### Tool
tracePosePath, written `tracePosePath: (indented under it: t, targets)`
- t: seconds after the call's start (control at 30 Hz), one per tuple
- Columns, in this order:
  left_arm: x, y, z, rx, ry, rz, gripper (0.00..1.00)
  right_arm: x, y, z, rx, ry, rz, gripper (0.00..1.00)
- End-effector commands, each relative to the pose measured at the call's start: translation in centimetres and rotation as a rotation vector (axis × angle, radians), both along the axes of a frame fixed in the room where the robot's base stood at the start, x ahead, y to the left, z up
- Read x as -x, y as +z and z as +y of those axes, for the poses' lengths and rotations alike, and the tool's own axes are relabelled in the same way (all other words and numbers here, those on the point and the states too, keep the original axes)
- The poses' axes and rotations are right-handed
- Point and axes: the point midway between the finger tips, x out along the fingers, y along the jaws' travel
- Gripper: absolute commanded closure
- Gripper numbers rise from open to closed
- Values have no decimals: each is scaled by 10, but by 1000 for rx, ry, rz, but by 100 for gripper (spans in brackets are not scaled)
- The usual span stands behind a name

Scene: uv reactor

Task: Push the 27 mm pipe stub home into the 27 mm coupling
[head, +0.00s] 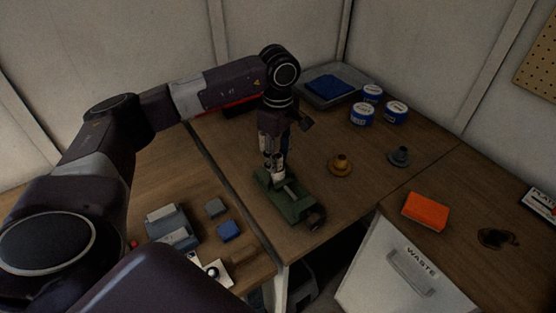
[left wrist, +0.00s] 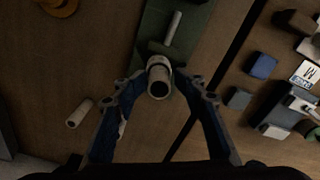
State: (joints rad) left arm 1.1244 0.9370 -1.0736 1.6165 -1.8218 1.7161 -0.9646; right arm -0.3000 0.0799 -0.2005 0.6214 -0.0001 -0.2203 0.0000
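The pale coupling (left wrist: 159,63) stands at the green vise (head: 293,208). A narrower pale tube end with a dark bore, seemingly the pipe stub (left wrist: 158,89), points from it towards my left wrist camera. How deep it sits cannot be told. My left gripper (head: 274,168) points down at the vise. In the left wrist view its fingertips (left wrist: 160,78) are on both sides of the pale pieces; whether they touch them is unclear. The green vise (left wrist: 152,27) shows its light handle bar. Another pale pipe piece (left wrist: 79,113) lies loose on the table. My right gripper is out of view.
A yellow flanged part (head: 340,165) and a grey one (head: 399,157) stand right of the vise. Blue-white tins (head: 362,114) and a grey tray (head: 345,101) with blue cloth are behind. Small blocks (head: 229,231) lie front left.

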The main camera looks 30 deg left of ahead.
Motion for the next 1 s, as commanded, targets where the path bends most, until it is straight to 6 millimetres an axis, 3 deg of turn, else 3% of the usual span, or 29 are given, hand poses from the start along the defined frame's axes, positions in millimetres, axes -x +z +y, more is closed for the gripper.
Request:
tracePosePath:
  t: [0.03, 0.3, 0.5, 1.0]
  targets:
    - [-4, 10, 0, 2, 0, -14, 64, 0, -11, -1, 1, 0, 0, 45]
    - [-4, 74, 0, 3, 0, -14, 64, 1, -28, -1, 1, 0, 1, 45]
    - [-3, 103, 0, 2, 1, -11, 64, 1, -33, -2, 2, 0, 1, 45]
    - [-2, 113, 0, 2, 1, -9, 64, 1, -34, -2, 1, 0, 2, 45]
